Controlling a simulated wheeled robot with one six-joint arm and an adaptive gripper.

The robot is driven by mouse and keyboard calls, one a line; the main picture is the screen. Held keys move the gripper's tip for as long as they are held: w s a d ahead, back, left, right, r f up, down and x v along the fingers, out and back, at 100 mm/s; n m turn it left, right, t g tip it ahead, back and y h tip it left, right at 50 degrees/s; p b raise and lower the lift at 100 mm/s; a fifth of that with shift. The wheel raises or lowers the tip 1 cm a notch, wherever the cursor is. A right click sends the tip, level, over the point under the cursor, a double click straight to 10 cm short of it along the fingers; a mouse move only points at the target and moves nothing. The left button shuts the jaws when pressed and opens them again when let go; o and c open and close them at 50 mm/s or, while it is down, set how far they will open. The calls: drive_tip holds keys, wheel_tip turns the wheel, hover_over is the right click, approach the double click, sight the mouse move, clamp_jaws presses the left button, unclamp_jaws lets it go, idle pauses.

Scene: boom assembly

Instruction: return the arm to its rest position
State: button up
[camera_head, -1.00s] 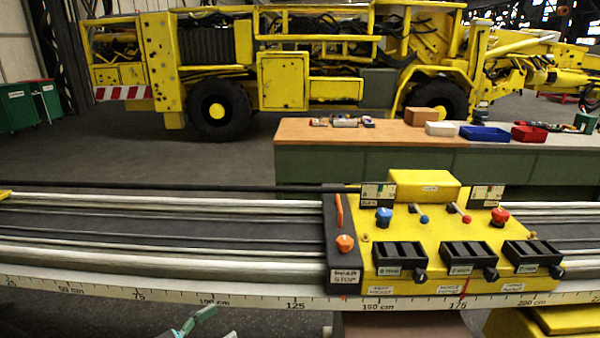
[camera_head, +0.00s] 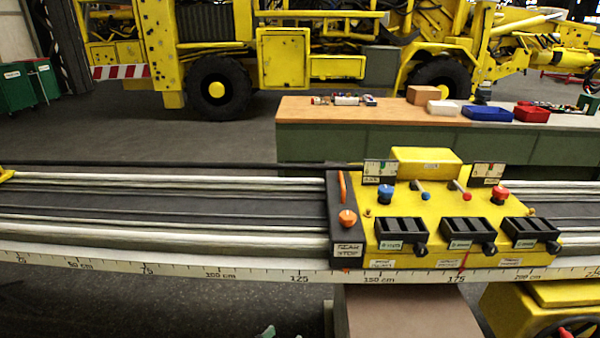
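Only small grey-green tips of what looks like my gripper (camera_head: 268,332) show at the bottom edge of the head view. They are below and in front of the boom rail (camera_head: 170,262), apart from it in the picture. The rest of the gripper and the arm are out of view, so I cannot tell whether it is open or shut or holds anything.
A yellow control box (camera_head: 450,228) with knobs, levers and black slots sits on the long rail. A brown block (camera_head: 400,312) stands below it. Behind is a workbench (camera_head: 400,142) with a blue tray (camera_head: 487,114) and red tray (camera_head: 531,113). A yellow vehicle (camera_head: 300,55) stands farther back.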

drive_tip(key=s+d+f+n+g+y, duration=0.1)
drive_tip(key=s+d+f+n+y, duration=0.1)
drive_tip(key=s+d+f, duration=0.3)
drive_tip(key=s+d+f+n+y, duration=0.2)
drive_tip(key=s+d+f, duration=0.1)
drive_tip(key=d+f, duration=0.45)
drive_tip(key=s+d+f+n+y, duration=0.1)
drive_tip(key=s+d+f+y, duration=0.15)
drive_tip(key=s, duration=0.45)
drive_tip(key=s+d+f+n+y, duration=0.1)
drive_tip(key=s+d, duration=0.2)
drive_tip(key=s, duration=0.3)
drive_tip(key=s+d+r+y, duration=0.1)
drive_tip(key=s+r, duration=0.2)
drive_tip(key=s, duration=0.3)
drive_tip(key=s+d+r+y, duration=0.1)
drive_tip(key=s+d+r, duration=0.1)
drive_tip(key=s+r, duration=0.35)
drive_tip(key=s+d+r+m+t, duration=0.2)
drive_tip(key=s+r, duration=0.9)
drive_tip(key=r, duration=0.3)
drive_tip(key=shift+r+m+t+h, duration=0.35)
drive_tip(key=shift+m+t, duration=0.05)
